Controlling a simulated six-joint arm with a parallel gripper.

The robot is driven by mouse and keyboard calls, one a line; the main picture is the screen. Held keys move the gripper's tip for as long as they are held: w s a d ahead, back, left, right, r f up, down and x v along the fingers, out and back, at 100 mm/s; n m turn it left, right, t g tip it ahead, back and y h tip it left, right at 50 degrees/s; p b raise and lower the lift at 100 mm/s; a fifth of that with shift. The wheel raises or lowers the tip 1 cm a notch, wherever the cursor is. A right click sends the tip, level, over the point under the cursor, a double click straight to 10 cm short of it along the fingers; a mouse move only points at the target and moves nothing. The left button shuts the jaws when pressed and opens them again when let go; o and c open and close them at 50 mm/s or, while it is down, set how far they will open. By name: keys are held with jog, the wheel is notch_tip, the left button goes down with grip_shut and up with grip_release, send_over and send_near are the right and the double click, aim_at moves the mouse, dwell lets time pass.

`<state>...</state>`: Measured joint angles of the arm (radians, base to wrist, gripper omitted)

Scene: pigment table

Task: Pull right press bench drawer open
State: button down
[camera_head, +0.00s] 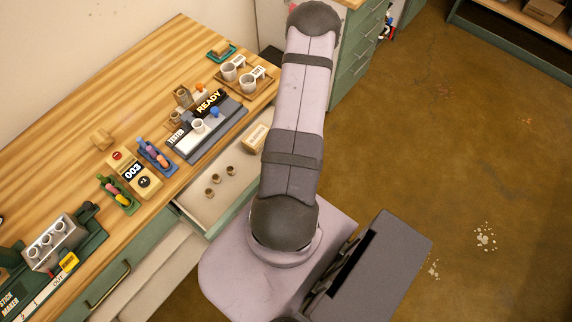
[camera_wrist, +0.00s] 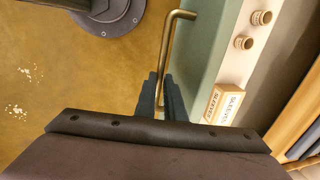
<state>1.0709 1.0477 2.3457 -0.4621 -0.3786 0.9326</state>
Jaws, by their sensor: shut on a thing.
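The right press bench drawer (camera_head: 203,208) stands open below the bench top, with its pale inside showing in the head view. Its green front (camera_wrist: 208,48) and bent brass handle (camera_wrist: 167,45) show in the wrist view. My gripper (camera_wrist: 161,90) is shut on this handle, with one dark finger on each side of the bar. In the head view my arm hides the gripper and the handle. Inside the drawer are several small brown rings (camera_head: 217,179) and a box marked SLEEVES (camera_wrist: 226,104).
The wooden bench top (camera_head: 60,150) carries a tester (camera_head: 205,130), a counter (camera_head: 133,174), marker racks and a cup tray (camera_head: 262,85). Another brass handle (camera_head: 107,287) is at lower left. The brown floor (camera_head: 450,150) to the right is mostly clear.

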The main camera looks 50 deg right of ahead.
jog(key=s, duration=1.3)
jog(key=shift+s+d+b, duration=0.15)
jog(key=shift+s+b, duration=0.15)
jog(key=shift+b, duration=0.15)
jog(key=c, duration=1.8)
grip_release()
jog(key=shift+c, duration=0.2)
notch_tip(320, 180, up, 7)
jog(key=s+p, duration=0.1)
jog(key=p, duration=0.1)
jog(key=shift+s+r, duration=0.15)
